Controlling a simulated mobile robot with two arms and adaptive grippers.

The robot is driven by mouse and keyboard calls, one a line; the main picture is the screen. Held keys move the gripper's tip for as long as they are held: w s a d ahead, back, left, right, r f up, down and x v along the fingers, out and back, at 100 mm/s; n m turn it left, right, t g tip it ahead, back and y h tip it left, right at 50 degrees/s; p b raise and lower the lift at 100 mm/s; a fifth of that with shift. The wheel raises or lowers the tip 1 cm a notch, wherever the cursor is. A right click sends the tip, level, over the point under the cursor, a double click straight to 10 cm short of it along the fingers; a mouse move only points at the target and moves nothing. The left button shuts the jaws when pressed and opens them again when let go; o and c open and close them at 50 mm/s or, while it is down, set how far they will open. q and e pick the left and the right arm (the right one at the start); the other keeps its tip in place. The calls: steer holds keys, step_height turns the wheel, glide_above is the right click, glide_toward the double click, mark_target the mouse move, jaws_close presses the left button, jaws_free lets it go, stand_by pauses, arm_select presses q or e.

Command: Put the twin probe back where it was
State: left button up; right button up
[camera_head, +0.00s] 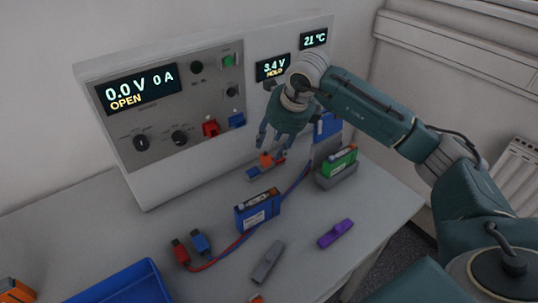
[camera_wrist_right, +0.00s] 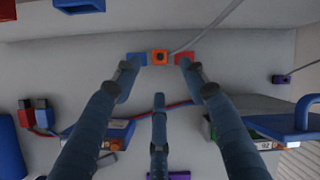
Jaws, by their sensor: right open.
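The twin probe (camera_head: 265,160) has an orange middle with a blue end and a red end. It is low in front of the cycler's front panel; I cannot tell whether it lies on the table or is lifted. In the right wrist view the probe (camera_wrist_right: 160,57) lies across the picture, with a grey cable running up and right. My right gripper (camera_head: 273,140) is open just above the probe. In the wrist view its two upper fingertips (camera_wrist_right: 158,68) are near the probe's blue and red ends, and a third finger is below. My left gripper is not in view.
A blue cell (camera_head: 258,214) stands in front, and a green cell (camera_head: 342,160) sits in a grey cradle to the right. Red and blue lead plugs (camera_head: 190,248), a grey clip (camera_head: 267,262), a purple clip (camera_head: 335,234) and a blue tray (camera_head: 125,284) are nearer.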

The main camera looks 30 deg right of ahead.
steer(key=shift+b+v, duration=0.45)
steer(key=shift+v, duration=2.3)
